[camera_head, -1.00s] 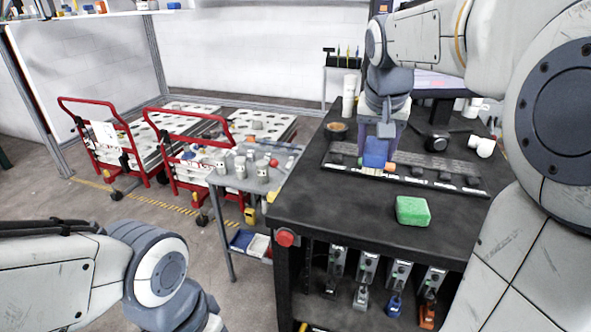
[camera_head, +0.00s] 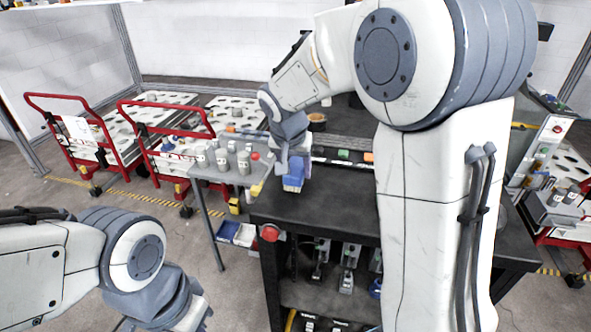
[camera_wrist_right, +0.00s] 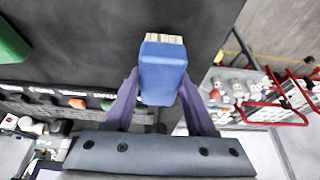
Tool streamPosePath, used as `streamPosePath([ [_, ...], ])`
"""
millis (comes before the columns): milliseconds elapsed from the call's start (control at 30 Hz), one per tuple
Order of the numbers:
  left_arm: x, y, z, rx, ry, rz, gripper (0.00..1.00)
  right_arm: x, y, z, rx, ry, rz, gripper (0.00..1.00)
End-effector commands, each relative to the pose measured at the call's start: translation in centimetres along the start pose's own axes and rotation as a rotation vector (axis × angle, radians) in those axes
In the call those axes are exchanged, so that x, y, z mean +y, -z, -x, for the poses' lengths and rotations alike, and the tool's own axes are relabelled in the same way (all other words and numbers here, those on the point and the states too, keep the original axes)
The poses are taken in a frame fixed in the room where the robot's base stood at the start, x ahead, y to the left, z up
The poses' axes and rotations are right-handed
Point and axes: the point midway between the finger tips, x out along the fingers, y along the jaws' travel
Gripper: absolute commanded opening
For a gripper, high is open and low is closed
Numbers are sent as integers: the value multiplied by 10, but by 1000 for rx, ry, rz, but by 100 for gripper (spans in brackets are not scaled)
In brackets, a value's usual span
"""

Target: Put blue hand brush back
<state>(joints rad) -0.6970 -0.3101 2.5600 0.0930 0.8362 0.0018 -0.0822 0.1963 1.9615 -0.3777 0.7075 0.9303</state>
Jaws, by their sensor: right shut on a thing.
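The blue hand brush (camera_head: 293,178) is held in my right gripper (camera_head: 297,161), above the left part of the black workbench (camera_head: 330,205). In the right wrist view the brush (camera_wrist_right: 162,72) sits between the two purple fingers of the right gripper (camera_wrist_right: 160,92), which are shut on it. Its pale bristles point away from the gripper. My left arm is at the lower left of the head view, and its gripper is out of the picture.
A grey side table (camera_head: 205,172) with several grey cylinders stands left of the workbench. Red-handled carts (camera_head: 150,135) are farther left. Tools hang under the bench top (camera_head: 347,265). A green block (camera_wrist_right: 10,45) lies on the bench in the wrist view. My right arm hides much of the bench.

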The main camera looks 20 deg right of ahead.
Motion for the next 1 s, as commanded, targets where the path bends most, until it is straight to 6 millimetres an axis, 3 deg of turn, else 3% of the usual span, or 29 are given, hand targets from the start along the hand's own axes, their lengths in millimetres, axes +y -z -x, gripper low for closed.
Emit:
streamPosePath([
  [133, 0, 0, 5, 0, 0, 0, 0, 0, -5, -13, 0, 0, 1, 4],
  [500, 0, 0, -1, 0, 0, 0, 0, 0, -7, -18, 1, 1, 0, 4],
  [533, 0, 0, -1, 0, 0, 0, 0, 0, -7, -18, 1, 1, 0, 60],
  [600, 0, 0, 1, 0, 0, 0, 0, 0, -6, -17, 1, 1, 0, 86],
  [1000, 0, 0, 6, 0, 0, 0, 0, 0, -5, -12, 1, 1, 0, 86],
])
